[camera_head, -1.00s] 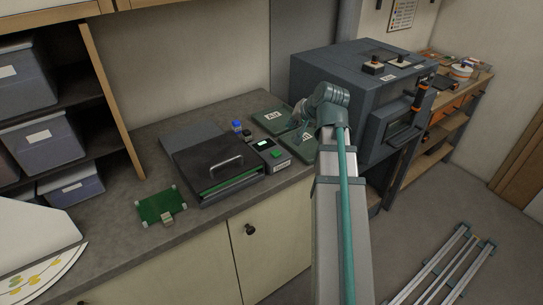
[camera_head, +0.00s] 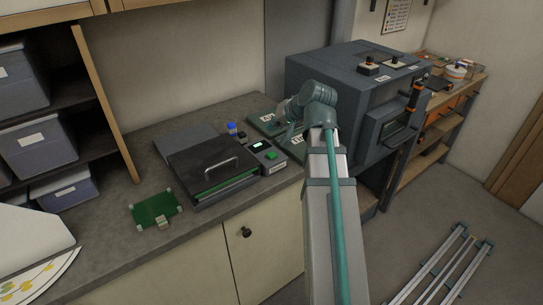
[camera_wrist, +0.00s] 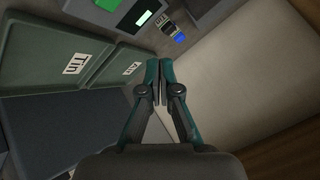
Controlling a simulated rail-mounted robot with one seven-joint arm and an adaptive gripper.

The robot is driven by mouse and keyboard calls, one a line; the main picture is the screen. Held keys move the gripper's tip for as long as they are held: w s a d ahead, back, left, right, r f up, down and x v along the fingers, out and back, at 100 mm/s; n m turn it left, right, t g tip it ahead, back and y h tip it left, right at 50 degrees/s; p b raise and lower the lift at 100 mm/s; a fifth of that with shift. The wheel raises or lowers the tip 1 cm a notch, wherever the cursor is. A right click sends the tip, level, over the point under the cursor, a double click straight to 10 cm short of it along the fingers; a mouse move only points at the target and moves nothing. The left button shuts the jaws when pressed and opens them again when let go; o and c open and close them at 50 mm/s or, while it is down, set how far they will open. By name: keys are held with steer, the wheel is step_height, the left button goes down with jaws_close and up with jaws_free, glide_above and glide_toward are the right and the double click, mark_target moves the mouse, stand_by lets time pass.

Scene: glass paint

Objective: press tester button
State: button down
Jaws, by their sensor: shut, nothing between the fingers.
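The tester is a small grey box (camera_head: 270,167) on the bench, right of a dark lidded fixture. Its green button (camera_head: 271,155) faces up, with a display near it. In the wrist view the green button (camera_wrist: 107,4) is cut off by the top edge, beside the lit display (camera_wrist: 145,18). My gripper (camera_wrist: 158,66) is shut and empty, with its fingertips together. It is apart from the button, which lies up and left of the fingertips in the wrist view. In the head view my arm hides most of the gripper, above the green trays right of the tester.
The fixture (camera_head: 207,167) has a handle and a green board under its lid. Another green board (camera_head: 157,209) lies left of it. A blue-capped bottle (camera_head: 232,128) stands behind the tester. Green labelled trays (camera_wrist: 75,62) and a large grey machine (camera_head: 345,88) are to the right.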

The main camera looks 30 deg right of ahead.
steer(key=b, duration=0.4)
glide_above(269, 152)
steer(key=s, duration=0.2)
steer(key=f, duration=0.5)
steer(key=shift+d+f, duration=0.25)
steer(key=shift+f, duration=1.15)
steer(key=shift+f, duration=0.1)
steer(key=shift+f+b, duration=0.3)
steer(key=shift+f, duration=0.55)
steer(key=shift+r, duration=0.1)
stand_by(0.5)
steer(key=shift+r+p, duration=0.6)
steer(key=shift+r, duration=0.3)
steer(key=shift+r, duration=0.1)
steer(key=shift+r+p, duration=1.85)
steer(key=shift+r, duration=0.55)
